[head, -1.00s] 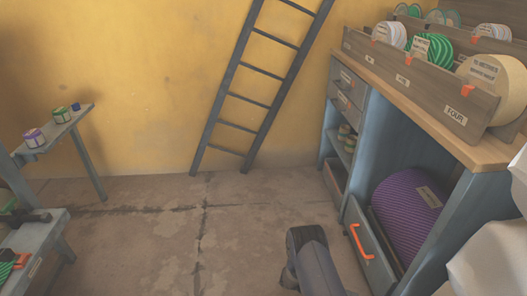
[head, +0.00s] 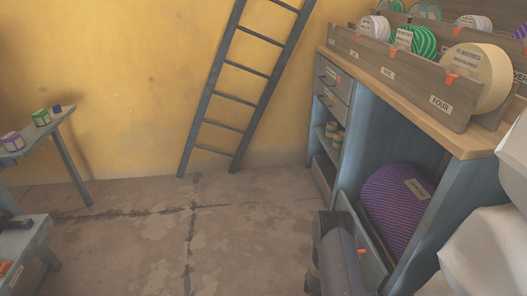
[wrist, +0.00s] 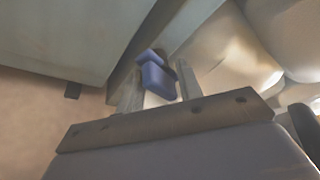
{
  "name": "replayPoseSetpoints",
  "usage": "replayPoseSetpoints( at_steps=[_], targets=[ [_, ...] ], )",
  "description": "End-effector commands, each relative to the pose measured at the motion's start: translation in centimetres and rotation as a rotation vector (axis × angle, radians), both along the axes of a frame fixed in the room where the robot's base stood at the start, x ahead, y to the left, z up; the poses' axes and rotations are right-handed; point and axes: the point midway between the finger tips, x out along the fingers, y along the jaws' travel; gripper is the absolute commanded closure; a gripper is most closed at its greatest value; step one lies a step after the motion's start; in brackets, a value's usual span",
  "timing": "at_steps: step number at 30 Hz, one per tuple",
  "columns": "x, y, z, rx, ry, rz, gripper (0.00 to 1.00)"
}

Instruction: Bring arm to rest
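My arm shows in the head view at the bottom centre right, low in front of the cabinet (head: 440,165). My gripper is hidden there. In the wrist view, my gripper (wrist: 158,74) has its two grey fingers apart. Blue blocky shapes show in the gap between them, and I cannot tell whether they are fingertip pads or something beyond. A purple ribbed roll (head: 397,208) lies in the cabinet's low bay. A grey drawer front (head: 350,212) with an orange handle (head: 361,251) stands before the roll, partly covered by my arm.
A ladder (head: 247,98) leans on the yellow wall. Plates and discs stand in wooden racks (head: 385,72) on the cabinet top. A bench (head: 70,160) at left carries small cups. White bulky shapes (head: 490,250) fill the lower right. The floor (head: 140,235) between is clear.

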Motion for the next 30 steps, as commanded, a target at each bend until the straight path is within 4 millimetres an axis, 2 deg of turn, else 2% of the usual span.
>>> replayPoseSetpoints(
  at_steps=[15, 30],
  targets=[
    [-0.12, 0.00, 0.12, 0.026, -0.329, 0.000, 0.65],
    [-0.13, 0.00, 0.14, 0.030, -0.385, -0.001, 0.65]
  ],
)
